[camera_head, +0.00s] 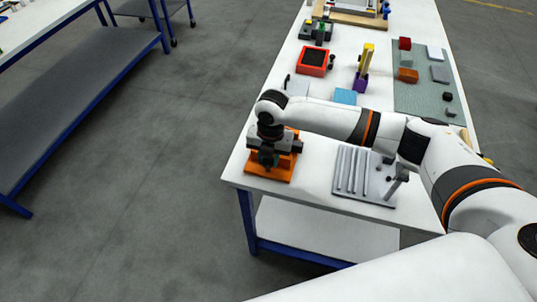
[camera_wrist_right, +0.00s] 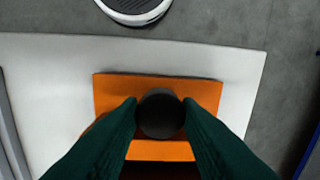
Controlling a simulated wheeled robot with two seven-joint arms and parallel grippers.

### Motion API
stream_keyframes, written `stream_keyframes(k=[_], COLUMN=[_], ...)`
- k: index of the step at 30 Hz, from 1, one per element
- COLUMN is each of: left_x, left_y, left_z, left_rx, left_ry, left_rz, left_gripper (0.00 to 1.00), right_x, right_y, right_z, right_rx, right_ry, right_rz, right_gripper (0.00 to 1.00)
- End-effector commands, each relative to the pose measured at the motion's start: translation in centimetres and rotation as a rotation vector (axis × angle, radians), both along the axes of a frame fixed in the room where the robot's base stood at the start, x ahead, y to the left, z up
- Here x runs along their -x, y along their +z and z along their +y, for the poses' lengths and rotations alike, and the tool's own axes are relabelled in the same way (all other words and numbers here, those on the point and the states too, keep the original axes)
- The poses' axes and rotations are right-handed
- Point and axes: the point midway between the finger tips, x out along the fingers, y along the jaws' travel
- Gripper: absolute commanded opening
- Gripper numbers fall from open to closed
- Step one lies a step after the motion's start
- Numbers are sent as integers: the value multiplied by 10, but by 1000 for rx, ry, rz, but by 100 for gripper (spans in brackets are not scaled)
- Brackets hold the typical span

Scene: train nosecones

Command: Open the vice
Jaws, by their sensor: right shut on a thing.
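The vice stands at the near left corner of the white table, on an orange base (camera_head: 270,172) with dark grey jaw parts (camera_head: 288,143). My right arm reaches across from the right, and its gripper (camera_head: 267,157) points down at the vice, covering part of it. In the right wrist view the orange base (camera_wrist_right: 205,92) lies below the dark green fingers (camera_wrist_right: 160,118). They are shut on a round black handle end (camera_wrist_right: 160,112) of the vice, one finger on each side. How far apart the jaws are is hidden. My left gripper is not in view.
A grey plate with metal rods (camera_head: 352,172) lies right of the vice, close under my right arm. Behind the arm are a red box (camera_head: 313,61), a yellow and purple piece (camera_head: 364,68), a blue block (camera_head: 345,96) and a grey-green mat (camera_head: 418,101) with small blocks.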

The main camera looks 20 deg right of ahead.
Motion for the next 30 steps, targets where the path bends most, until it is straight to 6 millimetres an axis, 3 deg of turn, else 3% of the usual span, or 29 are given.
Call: stream_keyframes(k=[22, 23, 24, 30], left_x=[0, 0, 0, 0], left_y=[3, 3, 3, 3], left_z=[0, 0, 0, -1], left_rx=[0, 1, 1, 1], left_ry=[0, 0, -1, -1], left_rz=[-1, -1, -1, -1], left_gripper=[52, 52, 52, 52], right_x=[0, 0, 0, 0], right_y=[1, 1, 1, 1], right_z=[0, 0, 0, 0], right_rx=[-2, -2, -2, -1], right_ry=[102, 102, 101, 100], right_rz=[-1, -1, -1, -1], right_gripper=[8, 32, 39, 40])
